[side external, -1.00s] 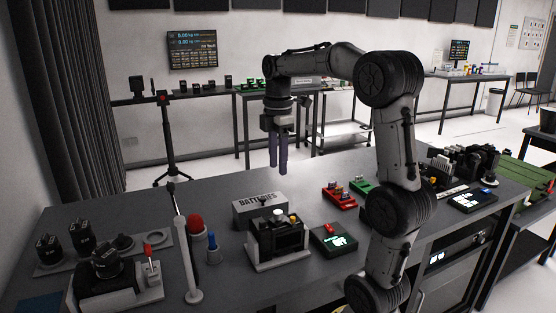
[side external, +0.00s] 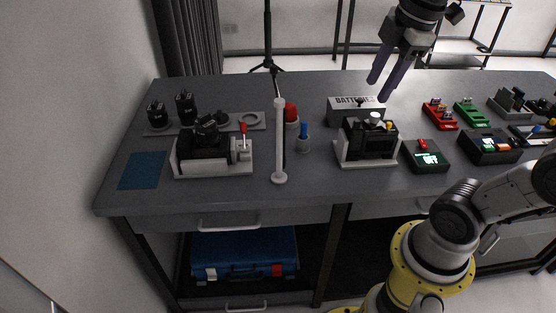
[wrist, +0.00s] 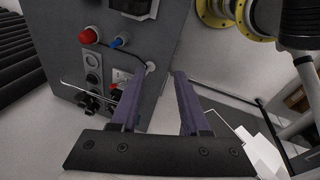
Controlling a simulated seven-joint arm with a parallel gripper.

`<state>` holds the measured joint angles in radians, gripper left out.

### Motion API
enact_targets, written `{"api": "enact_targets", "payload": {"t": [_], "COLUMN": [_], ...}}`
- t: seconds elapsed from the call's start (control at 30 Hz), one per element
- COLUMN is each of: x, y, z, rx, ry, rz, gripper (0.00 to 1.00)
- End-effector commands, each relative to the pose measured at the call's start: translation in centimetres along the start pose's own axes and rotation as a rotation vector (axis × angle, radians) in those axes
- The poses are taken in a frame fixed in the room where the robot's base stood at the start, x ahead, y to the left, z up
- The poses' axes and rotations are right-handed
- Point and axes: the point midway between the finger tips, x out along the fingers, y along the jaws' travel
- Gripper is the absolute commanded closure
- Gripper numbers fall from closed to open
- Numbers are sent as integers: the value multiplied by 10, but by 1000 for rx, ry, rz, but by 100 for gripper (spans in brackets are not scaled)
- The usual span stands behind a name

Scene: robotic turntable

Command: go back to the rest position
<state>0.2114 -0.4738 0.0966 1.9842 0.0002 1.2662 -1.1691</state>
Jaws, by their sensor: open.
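My gripper (side external: 377,91) is in the upper right of the side view, raised above the grey workbench (side external: 235,192). Its two purple fingers are apart with nothing between them and slant down to the left. The fingertips look just above or behind the batteries box (side external: 345,112) in the picture; the exact height gap cannot be told. In the wrist view my gripper (wrist: 161,75) is also open and empty, and the bench (wrist: 165,45) shows past the fingers.
A black device on a white stand (side external: 345,161), a white post (side external: 280,140), a red knob (side external: 291,112) and a blue-topped piece (side external: 303,140) stand on the bench. Red (side external: 440,117) and green (side external: 470,114) units lie to the right. Bare bench lies along the front.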

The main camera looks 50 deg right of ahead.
Motion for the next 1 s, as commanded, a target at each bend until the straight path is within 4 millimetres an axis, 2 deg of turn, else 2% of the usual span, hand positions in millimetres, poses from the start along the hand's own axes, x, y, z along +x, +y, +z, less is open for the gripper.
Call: {"api": "enact_targets", "payload": {"t": [0.03, 0.1, 0.2, 0.3, 0.47, 0.6, 1.0], "x": [3, 11, 26, 42, 61, 61, 61], "y": [-23, -46, -71, -88, -94, -90, -89], "z": [-4, -5, -3, 0, 4, 1, 1], "rx": [48, 158, 336, 529, 806, 933, 969], "ry": [32, 76, 134, 181, 209, 236, 238], "rz": [27, 56, 76, 78, 64, 63, 60], "gripper": [54, 54, 54, 54, 54, 54, 54]}}
